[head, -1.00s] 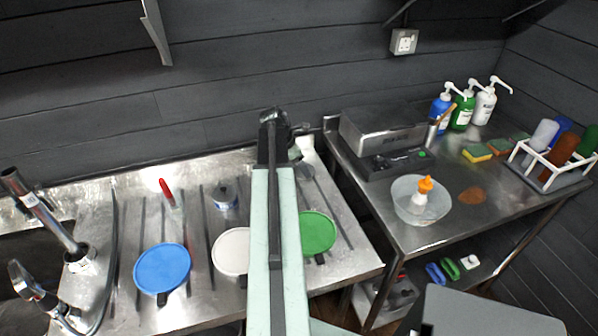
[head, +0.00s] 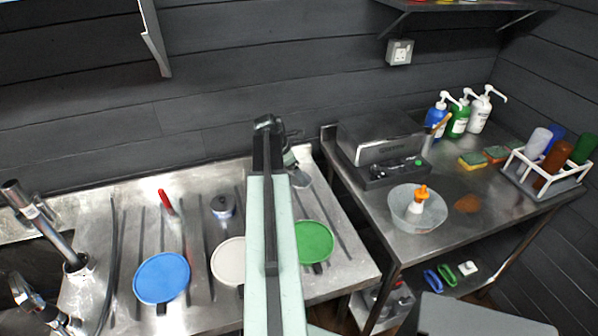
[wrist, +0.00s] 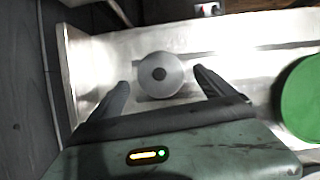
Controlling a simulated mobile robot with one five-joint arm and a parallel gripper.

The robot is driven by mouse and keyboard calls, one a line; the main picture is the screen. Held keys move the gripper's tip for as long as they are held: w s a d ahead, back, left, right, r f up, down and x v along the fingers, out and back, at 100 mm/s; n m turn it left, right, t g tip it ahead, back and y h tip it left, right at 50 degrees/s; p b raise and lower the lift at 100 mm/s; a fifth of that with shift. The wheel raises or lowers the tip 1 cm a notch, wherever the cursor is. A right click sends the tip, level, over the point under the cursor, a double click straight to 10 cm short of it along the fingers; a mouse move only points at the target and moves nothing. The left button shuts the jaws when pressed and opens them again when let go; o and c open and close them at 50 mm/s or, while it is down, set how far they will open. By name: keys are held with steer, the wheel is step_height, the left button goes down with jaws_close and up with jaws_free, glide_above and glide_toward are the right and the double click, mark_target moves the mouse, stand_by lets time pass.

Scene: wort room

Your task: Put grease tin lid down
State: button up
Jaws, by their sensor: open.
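My gripper (wrist: 162,80) is open, with one finger on each side of the disc and visible gaps between. In the head view my gripper (head: 291,166) is over the drainer's back right corner, and my arm hides part of that area. A small round tin (head: 223,206) stands on the drainer left of my arm.
Blue (head: 162,277), white (head: 229,262) and green (head: 314,242) discs lie along the drainer's front. A red-handled tool (head: 166,202) lies at the left. A grey metal box (head: 381,145) and a bowl with a bottle (head: 416,209) stand on the right table.

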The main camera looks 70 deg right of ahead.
steer(key=p+v, duration=0.8)
steer(key=v, duration=0.2)
steer(key=shift+r, duration=0.1)
steer(key=shift+s, duration=0.1)
